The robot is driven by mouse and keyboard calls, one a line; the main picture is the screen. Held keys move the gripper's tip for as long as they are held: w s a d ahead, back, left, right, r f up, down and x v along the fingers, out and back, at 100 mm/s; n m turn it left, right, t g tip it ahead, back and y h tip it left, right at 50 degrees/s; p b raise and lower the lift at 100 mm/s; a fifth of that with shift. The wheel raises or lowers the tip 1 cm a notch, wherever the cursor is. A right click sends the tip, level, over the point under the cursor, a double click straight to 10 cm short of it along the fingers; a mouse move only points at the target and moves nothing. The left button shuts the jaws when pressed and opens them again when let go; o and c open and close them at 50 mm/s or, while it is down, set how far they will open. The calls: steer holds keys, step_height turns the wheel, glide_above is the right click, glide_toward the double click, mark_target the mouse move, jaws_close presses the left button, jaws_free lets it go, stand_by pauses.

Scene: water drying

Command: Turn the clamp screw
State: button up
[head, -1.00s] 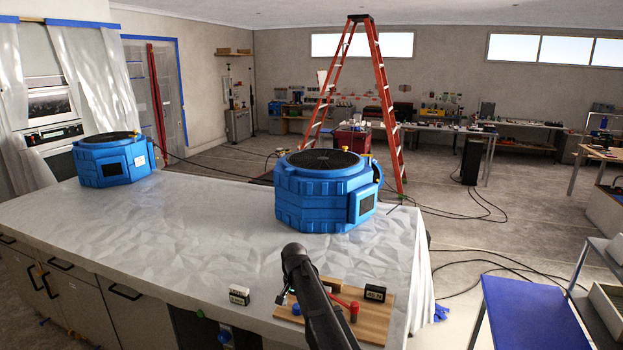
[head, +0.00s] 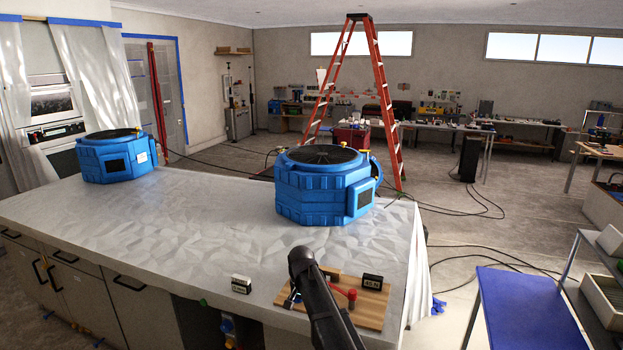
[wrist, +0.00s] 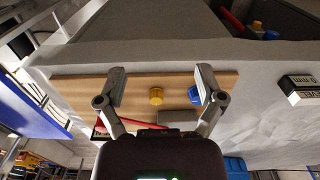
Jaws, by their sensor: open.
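A wooden board (head: 370,318) lies near the front right edge of the covered counter. It carries a red handle (head: 343,292) and a small dark block with a light label (head: 372,281). My gripper (wrist: 161,84) is open and empty. The yellow knob appears between its fingers; the blue knob is beside the right finger. I cannot tell which knob is the clamp screw or whether anything touches.
A small black-and-white labelled block (head: 241,284) stands left of the board. Two blue fan units, one near (head: 323,190) and one far (head: 117,157), stand on the counter (head: 170,222). A blue-topped cart (head: 525,305) stands at the right.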

steer(key=s+d+f+n+b, duration=0.2)
steer(key=s+d+f+b, duration=0.2)
steer(key=s+d, duration=0.6)
steer(key=s+d+f+n+b, duration=0.1)
steer(key=s+d+f+b, duration=0.4)
steer(key=s+d, duration=0.5)
steer(key=s, duration=0.4)
steer(key=shift+s+n, duration=0.2)
steer(key=shift+n, duration=0.2)
steer(key=shift+f, duration=0.1)
stand_by(1.5)
steer(key=shift+w, duration=0.1)
